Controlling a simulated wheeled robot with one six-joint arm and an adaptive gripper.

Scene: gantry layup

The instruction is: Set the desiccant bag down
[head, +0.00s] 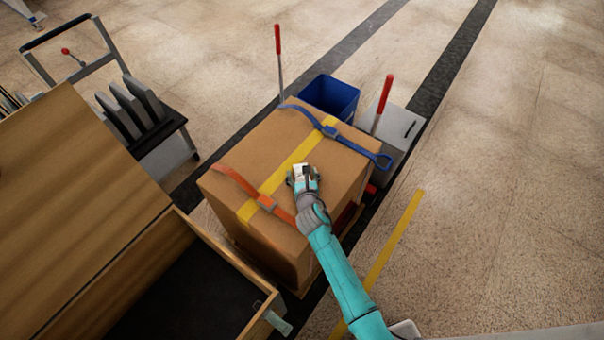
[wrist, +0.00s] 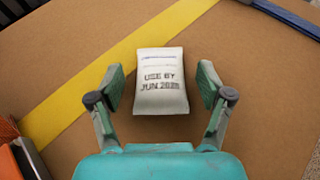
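The desiccant bag (wrist: 161,80) is a small white packet printed "USE BY JUN 2028" or similar. It appears to lie on top of a large cardboard box (head: 245,160), beside the yellow tape (head: 275,181). My gripper (wrist: 161,86) is open, with one finger on each side of the bag and a visible gap on both sides. In the head view my gripper (head: 303,175) is over the middle of the box top, and the bag is mostly hidden by it.
An orange strap (head: 240,183) and a blue strap (head: 310,118) cross the box top. A blue bin (head: 330,95) and red-handled poles (head: 384,93) stand behind it. A wooden cabinet with an open drawer (head: 215,262) is at left, near a cart (head: 160,135).

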